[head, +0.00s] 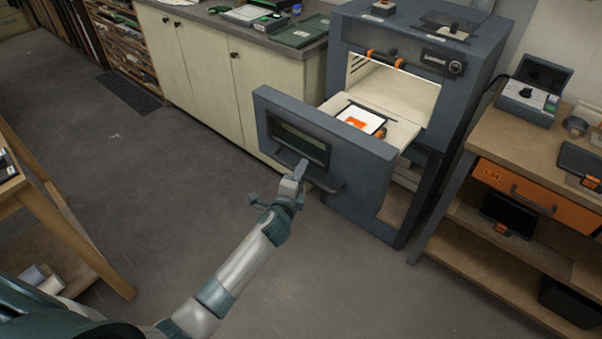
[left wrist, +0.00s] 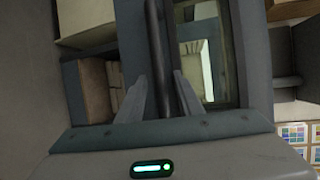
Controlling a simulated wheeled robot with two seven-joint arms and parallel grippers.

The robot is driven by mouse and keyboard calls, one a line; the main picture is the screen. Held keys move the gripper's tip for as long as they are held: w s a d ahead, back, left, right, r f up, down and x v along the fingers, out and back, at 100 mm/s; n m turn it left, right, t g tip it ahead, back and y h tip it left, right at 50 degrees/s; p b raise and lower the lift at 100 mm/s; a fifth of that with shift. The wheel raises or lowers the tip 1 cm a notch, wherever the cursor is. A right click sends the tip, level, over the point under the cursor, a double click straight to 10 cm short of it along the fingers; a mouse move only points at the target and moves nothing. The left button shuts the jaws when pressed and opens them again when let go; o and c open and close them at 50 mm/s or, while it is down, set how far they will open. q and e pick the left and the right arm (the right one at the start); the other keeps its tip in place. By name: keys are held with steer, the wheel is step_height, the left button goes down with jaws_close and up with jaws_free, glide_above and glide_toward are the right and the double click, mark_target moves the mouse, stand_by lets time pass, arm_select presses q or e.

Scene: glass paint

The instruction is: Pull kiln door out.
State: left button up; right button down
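The kiln (head: 461,95) is a dark grey box with a pale lined chamber. Its door (head: 365,192) stands well out from the chamber, with a pale shelf (head: 403,131) behind it bridging the gap. A white sheet with an orange patch (head: 362,118) lies on that shelf. The door's dark bar handle (head: 328,186) is on its front below a window (head: 297,140). My left gripper (head: 297,178) is at this handle. In the left wrist view the handle bar (left wrist: 157,45) runs between the fingers of my left gripper (left wrist: 159,88), which are closed in around it. My right gripper is not in view.
Pale cabinets (head: 213,62) stand left of the kiln. A workbench (head: 513,132) with an orange drawer (head: 515,186) stands close on the right. A wooden table (head: 62,212) is at the left. The grey floor (head: 150,170) before the door is clear.

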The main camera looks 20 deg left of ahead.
arm_select(q)
steer(key=shift+s, duration=0.15)
steer(key=s+r+b, duration=0.3)
steer(key=s, duration=1.3)
steer(key=shift+s+d, duration=0.4)
steer(key=shift+d, duration=0.05)
steer(key=s+a+f+n+g+b, duration=0.15)
steer(key=s+f, duration=0.25)
steer(key=f, duration=0.8)
steer(key=s+f+n+g, duration=0.3)
steer(key=f, duration=1)
steer(key=s+f+n+g, duration=0.2)
steer(key=s+f+g, duration=0.15)
steer(key=f, duration=0.85)
steer(key=s+f+n+g+b, duration=0.1)
steer(key=s+f+n+g, duration=0.25)
steer(key=s+f, duration=1.15)
steer(key=s+f+n+g, duration=0.1)
steer(key=s+f+n, duration=0.2)
steer(key=s, duration=0.8)
steer(key=s+f+n+g, duration=0.2)
steer(key=s+f, duration=0.4)
steer(key=s, duration=0.5)
steer(key=shift+a+n+h+b, duration=0.35)
steer(key=shift+a+n+h, duration=0.05)
steer(key=shift+w+g, duration=0.15)
steer(key=shift+g, duration=0.1)
